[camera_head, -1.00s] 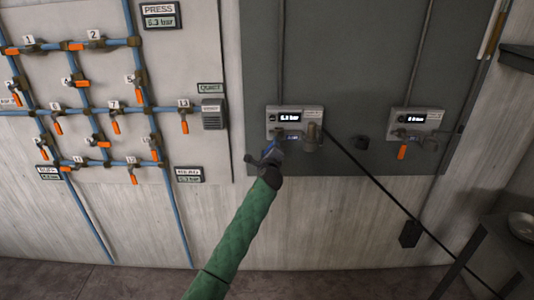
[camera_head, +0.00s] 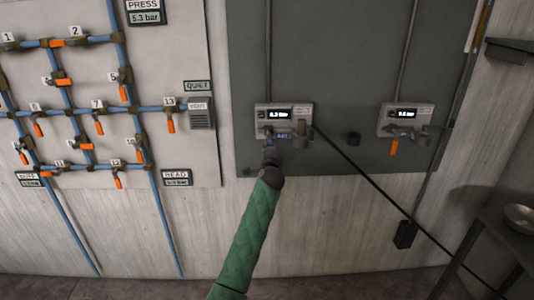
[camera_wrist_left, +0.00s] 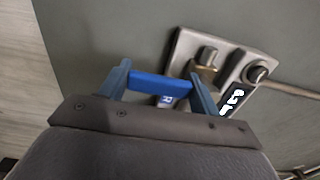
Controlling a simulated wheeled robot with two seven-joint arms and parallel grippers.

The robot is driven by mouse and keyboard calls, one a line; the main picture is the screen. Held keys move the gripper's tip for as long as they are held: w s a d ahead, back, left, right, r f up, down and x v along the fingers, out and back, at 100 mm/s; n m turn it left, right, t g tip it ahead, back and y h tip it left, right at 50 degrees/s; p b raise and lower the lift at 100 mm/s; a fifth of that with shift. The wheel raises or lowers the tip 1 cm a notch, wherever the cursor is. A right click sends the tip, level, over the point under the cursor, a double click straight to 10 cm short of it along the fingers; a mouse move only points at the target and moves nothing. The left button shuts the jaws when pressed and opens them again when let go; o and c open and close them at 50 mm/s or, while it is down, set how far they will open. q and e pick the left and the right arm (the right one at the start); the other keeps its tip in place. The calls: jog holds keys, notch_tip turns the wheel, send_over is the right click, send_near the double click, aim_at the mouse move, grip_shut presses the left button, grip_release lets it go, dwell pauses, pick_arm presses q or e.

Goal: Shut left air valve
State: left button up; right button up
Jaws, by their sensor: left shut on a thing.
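The left valve unit (camera_head: 300,108) is a grey box with a lit display on the dark wall panel. A small blue AIR tag (camera_head: 283,135) shows below it. In the left wrist view a blue bar, seemingly the valve's handle (camera_wrist_left: 160,83), lies across between the fingers of my left gripper (camera_wrist_left: 160,78). The gripper is shut on it, right beside the grey unit (camera_wrist_left: 190,50) and its brass stem (camera_wrist_left: 205,72). In the head view my left gripper (camera_head: 269,148) reaches up to the unit's lower left and hides most of the handle. My right gripper is out of view.
A similar unit (camera_head: 405,116) at the right has an orange handle (camera_head: 394,147) hanging down. Blue pipes with several orange-handled valves cover the left panel (camera_head: 190,50). A black cable (camera_head: 365,178) runs down right. A dark table (camera_head: 495,225) stands at lower right.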

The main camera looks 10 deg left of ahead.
pick_arm(q)
jog(key=shift+f, duration=0.1)
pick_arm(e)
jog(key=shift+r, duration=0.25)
pick_arm(q)
jog(key=o, duration=1.4)
jog(key=shift+s, duration=0.1)
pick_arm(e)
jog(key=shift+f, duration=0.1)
pick_arm(q)
jog(key=b+v, duration=0.1)
jog(key=v, duration=0.6)
jog(key=shift+s+b, duration=0.3)
jog(key=shift+b, duration=0.1)
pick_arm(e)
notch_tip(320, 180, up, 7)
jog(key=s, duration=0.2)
pick_arm(q)
jog(key=shift+d, duration=0.15)
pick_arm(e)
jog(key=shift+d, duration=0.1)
